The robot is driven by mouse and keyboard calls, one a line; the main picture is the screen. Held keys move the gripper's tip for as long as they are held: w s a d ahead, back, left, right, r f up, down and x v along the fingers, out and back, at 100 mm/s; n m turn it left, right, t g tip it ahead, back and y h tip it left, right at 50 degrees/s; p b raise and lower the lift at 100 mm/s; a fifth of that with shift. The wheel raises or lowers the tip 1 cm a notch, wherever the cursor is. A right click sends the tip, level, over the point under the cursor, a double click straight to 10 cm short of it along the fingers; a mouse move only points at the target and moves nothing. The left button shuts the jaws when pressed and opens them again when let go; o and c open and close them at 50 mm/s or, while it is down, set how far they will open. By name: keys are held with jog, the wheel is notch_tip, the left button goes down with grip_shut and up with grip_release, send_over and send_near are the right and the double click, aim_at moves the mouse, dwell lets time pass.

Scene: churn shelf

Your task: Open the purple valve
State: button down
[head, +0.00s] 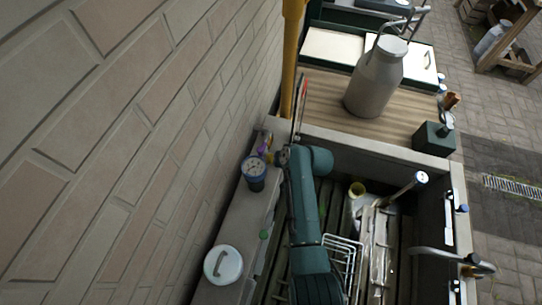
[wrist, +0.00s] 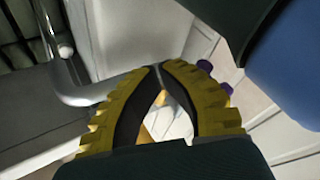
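The purple valve (head: 263,149) is a small purple part on the ledge by the brick wall, just beyond the round gauge. In the wrist view, purple pieces of it (wrist: 205,66) show along the outer side of the right finger, partly hidden by that finger. My gripper (wrist: 161,67) has yellow ribbed fingers with black inner faces. The fingertips come together, with nothing clearly held between them. In the head view my gripper (head: 275,157) is right at the valve, on its right side. I cannot tell whether finger and valve touch.
A blue-rimmed gauge (head: 254,172) stands close to the gripper. A white round lid (head: 223,265) is nearer on the ledge. A yellow pipe (head: 290,60) rises behind. A metal churn (head: 375,80) stands on the wooden top, and a wire rack (head: 342,262) lies in the trough.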

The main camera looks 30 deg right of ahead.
jog(key=shift+s+d+f, duration=0.25)
jog(key=shift+s+d, duration=0.55)
jog(key=shift+d, duration=0.1)
jog(key=a+p+v, duration=0.1)
jog(key=v, duration=0.9)
jog(key=shift+s+p, duration=0.2)
jog(key=shift+p, duration=0.2)
jog(key=shift+r, duration=0.1)
